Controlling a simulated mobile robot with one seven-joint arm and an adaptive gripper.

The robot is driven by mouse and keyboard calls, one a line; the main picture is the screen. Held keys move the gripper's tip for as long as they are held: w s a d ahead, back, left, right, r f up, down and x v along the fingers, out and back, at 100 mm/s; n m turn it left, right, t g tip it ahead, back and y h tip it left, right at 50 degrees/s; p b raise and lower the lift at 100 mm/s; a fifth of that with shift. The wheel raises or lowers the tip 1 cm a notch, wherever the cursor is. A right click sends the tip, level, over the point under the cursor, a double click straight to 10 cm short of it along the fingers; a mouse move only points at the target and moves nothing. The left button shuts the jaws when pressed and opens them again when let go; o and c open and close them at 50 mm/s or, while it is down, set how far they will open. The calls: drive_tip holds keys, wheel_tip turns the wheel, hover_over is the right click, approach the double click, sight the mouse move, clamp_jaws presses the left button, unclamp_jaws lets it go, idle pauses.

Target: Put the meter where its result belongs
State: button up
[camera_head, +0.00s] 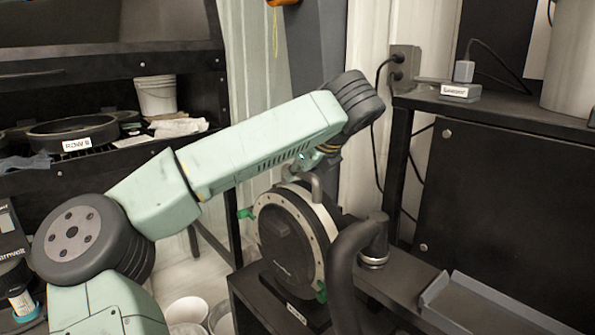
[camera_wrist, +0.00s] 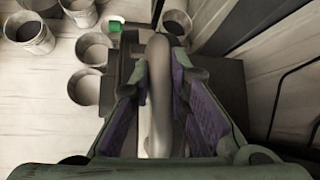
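The seed meter (camera_head: 283,245) is a round black disc housing with a pale ring and green clips. It stands upright on a black stand in the head view, with a grey curved handle (camera_head: 312,181) on top. The bar nearly fills the gap at the fingertips. I cannot tell whether the pads press on it.
A labelled round tray (camera_head: 72,133) lies on the left shelf beside a white bucket (camera_head: 156,95). A small labelled box (camera_head: 460,91) sits on the right shelf. A grey tray (camera_head: 490,308) is at lower right. Several buckets (camera_wrist: 88,88) stand on the floor.

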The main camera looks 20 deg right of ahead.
drive_tip(key=o, duration=0.5)
drive_tip(key=shift+r, duration=0.1)
drive_tip(key=b+v, duration=0.1)
drive_tip(key=v, duration=1.1)
drive_tip(key=shift+r, duration=0.1)
drive_tip(key=shift+d, duration=0.1)
